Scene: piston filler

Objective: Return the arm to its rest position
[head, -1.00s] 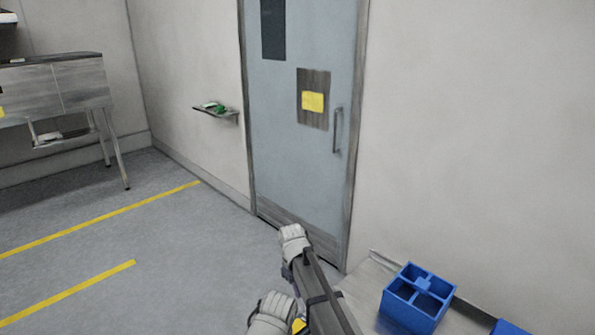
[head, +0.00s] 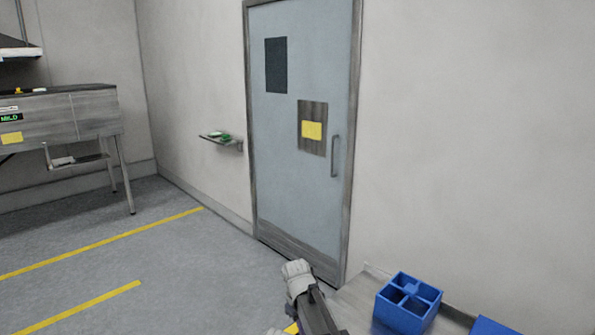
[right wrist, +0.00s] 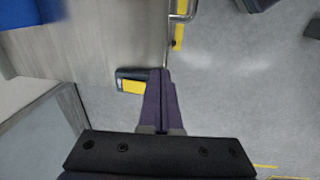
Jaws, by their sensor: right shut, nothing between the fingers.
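My right gripper (right wrist: 160,75) shows in the right wrist view, its two dark fingers pressed together with nothing between them. Below and to one side of the fingertips in that view is grey floor, with a steel surface on the left. In the head view, part of my arm, with pale grey joints and a dark link, shows at the bottom centre, in front of the door. No fingertips show in the head view. My left gripper is not seen in either view.
A blue divided bin (head: 408,302) stands on a steel table (head: 357,297) at lower right. A closed grey door (head: 290,170) and a small shelf (head: 222,141) are behind. A steel bench (head: 95,112) stands left. Yellow-lined floor (head: 180,260) is clear. A dark box (right wrist: 132,74) sits beyond my fingertips.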

